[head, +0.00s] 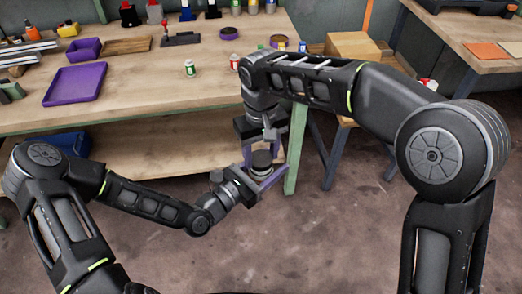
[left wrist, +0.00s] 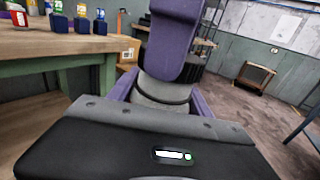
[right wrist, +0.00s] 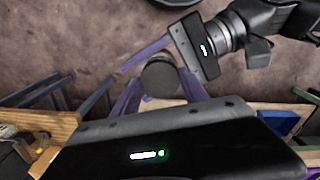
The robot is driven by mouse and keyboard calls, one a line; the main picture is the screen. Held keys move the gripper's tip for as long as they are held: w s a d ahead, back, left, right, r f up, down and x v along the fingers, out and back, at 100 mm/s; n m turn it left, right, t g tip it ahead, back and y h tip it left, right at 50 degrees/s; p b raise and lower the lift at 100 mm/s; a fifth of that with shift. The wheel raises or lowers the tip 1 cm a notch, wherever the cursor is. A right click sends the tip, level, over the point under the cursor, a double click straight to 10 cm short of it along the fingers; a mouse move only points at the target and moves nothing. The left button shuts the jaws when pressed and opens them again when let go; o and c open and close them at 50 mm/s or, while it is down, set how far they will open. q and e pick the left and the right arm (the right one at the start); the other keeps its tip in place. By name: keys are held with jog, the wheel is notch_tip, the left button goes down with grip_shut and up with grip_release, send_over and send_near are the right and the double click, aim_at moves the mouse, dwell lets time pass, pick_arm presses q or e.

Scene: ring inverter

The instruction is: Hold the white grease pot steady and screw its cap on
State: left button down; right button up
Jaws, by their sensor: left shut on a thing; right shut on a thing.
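The white grease pot (head: 262,171) is in the air in front of the bench, between the purple fingers of my left gripper (head: 262,180). It shows as a pale grey body in the left wrist view (left wrist: 160,91). The dark round cap (head: 262,158) is at the top of the pot, and its round face shows in the right wrist view (right wrist: 160,78). My right gripper (head: 264,154) reaches down from above, shut on the cap. A purple finger hides part of the cap and pot in the left wrist view, so I cannot tell how the threads sit.
The wooden bench (head: 130,96) stands behind, with a purple tray (head: 76,84) and small jars (head: 190,68) on it. Its green leg (head: 295,150) is close behind the grippers. A cardboard box (head: 352,45) is to the right. The floor in front is clear.

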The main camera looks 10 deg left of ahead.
jog(key=shift+f, duration=0.6)
dwell(0.7)
